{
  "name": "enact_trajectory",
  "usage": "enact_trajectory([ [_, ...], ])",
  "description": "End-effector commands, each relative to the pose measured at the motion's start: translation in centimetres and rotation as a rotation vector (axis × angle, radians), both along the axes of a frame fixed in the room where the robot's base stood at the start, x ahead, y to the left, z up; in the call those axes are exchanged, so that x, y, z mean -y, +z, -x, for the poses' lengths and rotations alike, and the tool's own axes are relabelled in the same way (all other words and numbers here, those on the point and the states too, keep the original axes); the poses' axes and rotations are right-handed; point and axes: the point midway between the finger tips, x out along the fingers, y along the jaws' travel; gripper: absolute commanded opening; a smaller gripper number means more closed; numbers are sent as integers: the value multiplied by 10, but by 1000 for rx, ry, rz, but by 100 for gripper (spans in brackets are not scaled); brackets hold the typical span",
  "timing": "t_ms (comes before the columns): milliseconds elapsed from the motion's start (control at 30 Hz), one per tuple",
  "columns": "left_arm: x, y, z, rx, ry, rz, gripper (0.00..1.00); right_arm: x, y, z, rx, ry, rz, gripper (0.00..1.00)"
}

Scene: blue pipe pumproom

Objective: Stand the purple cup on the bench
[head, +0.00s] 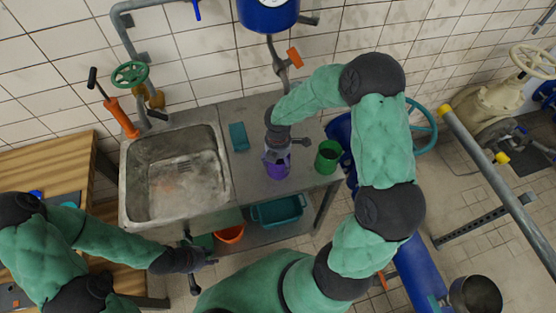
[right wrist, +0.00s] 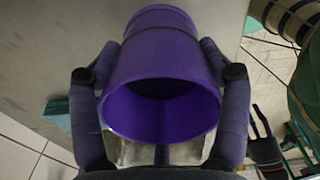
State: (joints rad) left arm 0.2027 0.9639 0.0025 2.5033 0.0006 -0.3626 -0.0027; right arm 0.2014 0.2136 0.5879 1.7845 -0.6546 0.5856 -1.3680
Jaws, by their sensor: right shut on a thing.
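The purple cup (head: 277,168) is at the grey bench (head: 255,111), right of the sink. My right gripper (head: 284,150) comes down over it from above. In the right wrist view the cup (right wrist: 160,62) sits between both fingers, which press on its sides; its open mouth faces the camera. The cup looks about upright, with its base toward the bench top. I cannot tell whether the base touches the bench. My left gripper (head: 196,262) is low in front of the sink, its fingers spread and empty.
A green cup (head: 328,157) stands close to the right of the purple cup. A teal block (head: 239,136) lies to its left, near the sink (head: 175,178). A blue tank hangs above the bench.

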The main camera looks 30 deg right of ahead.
Motion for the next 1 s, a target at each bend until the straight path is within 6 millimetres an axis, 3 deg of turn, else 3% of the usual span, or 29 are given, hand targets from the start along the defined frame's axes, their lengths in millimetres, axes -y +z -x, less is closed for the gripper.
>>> enact_trajectory([
  [300,0,-2,0,0,0,0,40,0,-2,-1,1,-1,1,43],
  [333,0,-1,0,0,0,0,40,0,-2,0,1,-1,1,85],
  [400,0,-1,0,0,0,0,40,0,-1,0,1,-1,1,100],
  [800,0,1,0,0,0,0,40,0,1,-1,2,-1,1,100],
  [1000,0,7,0,0,0,0,40,1,25,-2,5,-2,1,100],
])
